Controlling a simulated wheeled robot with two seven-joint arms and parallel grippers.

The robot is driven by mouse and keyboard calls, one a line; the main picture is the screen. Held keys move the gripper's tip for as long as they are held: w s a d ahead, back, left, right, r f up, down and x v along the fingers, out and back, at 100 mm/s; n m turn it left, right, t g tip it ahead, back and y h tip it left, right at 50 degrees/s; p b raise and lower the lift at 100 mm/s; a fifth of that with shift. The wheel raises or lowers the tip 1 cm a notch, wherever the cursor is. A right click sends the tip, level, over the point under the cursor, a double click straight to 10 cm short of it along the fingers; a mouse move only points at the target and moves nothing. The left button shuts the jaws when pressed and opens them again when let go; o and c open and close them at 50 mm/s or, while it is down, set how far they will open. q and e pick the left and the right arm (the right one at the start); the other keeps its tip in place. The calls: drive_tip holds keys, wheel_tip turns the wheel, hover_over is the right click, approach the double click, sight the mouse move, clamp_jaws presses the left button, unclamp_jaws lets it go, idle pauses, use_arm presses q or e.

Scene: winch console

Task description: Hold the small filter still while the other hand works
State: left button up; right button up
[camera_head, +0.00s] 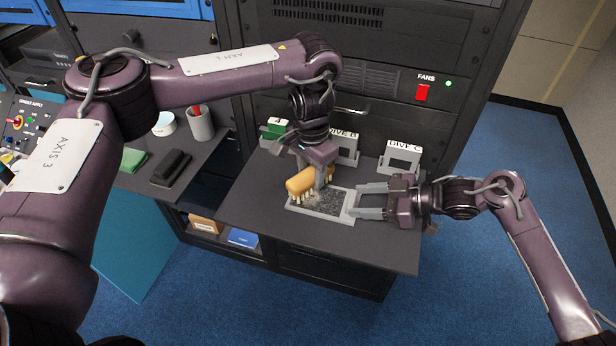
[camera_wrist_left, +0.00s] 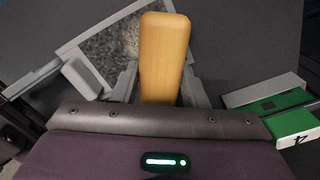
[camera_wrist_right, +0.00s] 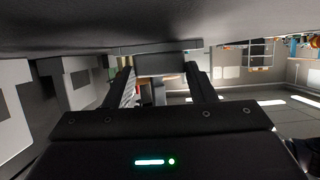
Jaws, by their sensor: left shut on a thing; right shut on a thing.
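The small filter (camera_head: 328,206), a grey dusty mesh in a pale frame, lies near the front of the dark worktop. It also shows in the left wrist view (camera_wrist_left: 105,48). My right gripper (camera_head: 366,200) is shut on the filter's right end. In the right wrist view a dark block (camera_wrist_right: 160,64) spans between its fingers. My left gripper (camera_head: 322,178) is shut on a brush (camera_head: 302,182) with a tan handle and pale bristles. The brush is over the filter's left part; whether the bristles touch the mesh cannot be told. The handle also shows in the left wrist view (camera_wrist_left: 164,52).
White labelled holders stand behind, including DIVE B (camera_head: 347,140) and DIVE C (camera_head: 401,156); a green piece (camera_head: 274,130) is by the left one. A grey cup (camera_head: 200,124), a black block (camera_head: 171,167) and a green pad (camera_head: 132,159) are left. The worktop's front is clear.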

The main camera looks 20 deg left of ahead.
use_arm(q)
drive_tip(key=shift+w, duration=0.55)
drive_tip(key=shift+s+r, duration=0.1)
drive_tip(key=shift+s, duration=3.5)
drive_tip(key=shift+r, duration=2.85)
drive_tip(key=shift+w+r, duration=0.1)
drive_tip(key=shift+r, duration=0.05)
drive_tip(key=shift+r, duration=1.4)
